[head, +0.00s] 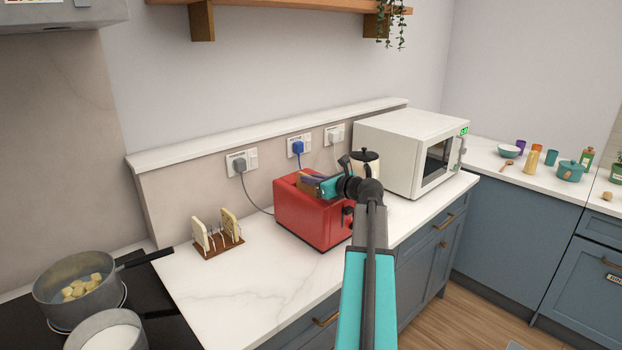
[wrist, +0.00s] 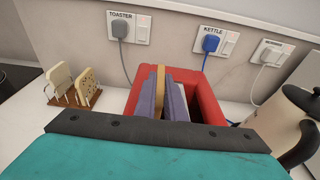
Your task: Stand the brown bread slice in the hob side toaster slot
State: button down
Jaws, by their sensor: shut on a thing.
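The red toaster (head: 312,220) stands on the white worktop, and it also shows in the wrist view (wrist: 207,92). My gripper (head: 311,182) is over the toaster's top. In the wrist view its two grey-purple fingers (wrist: 164,98) are shut on the brown bread slice (wrist: 160,80), a thin tan edge between them. The slice is upright over the hob side of the toaster opening. Its lower part is hidden by the fingers and the toaster, so I cannot tell how deep it sits. A dark opening shows to the right of the fingers.
A wooden rack (head: 219,250) with two pale slices stands left of the toaster. The hob with a pot (head: 80,285) is further left. A cream kettle (head: 365,164) and a white microwave (head: 405,150) stand to the right. Worktop in front of the rack is clear.

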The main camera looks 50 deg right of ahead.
jog(key=shift+f, duration=0.1)
jog(key=c, duration=1.8)
grip_release()
jog(key=shift+c, duration=0.2)
jog(key=shift+r, duration=0.55)
jog(key=d+b+v, duration=0.1)
jog(key=b+v, duration=0.1)
jog(key=v, duration=1)
jog(key=shift+a+r, duration=0.2)
jog(key=shift+a, duration=0.3)
jog(key=shift+s, duration=0.1)
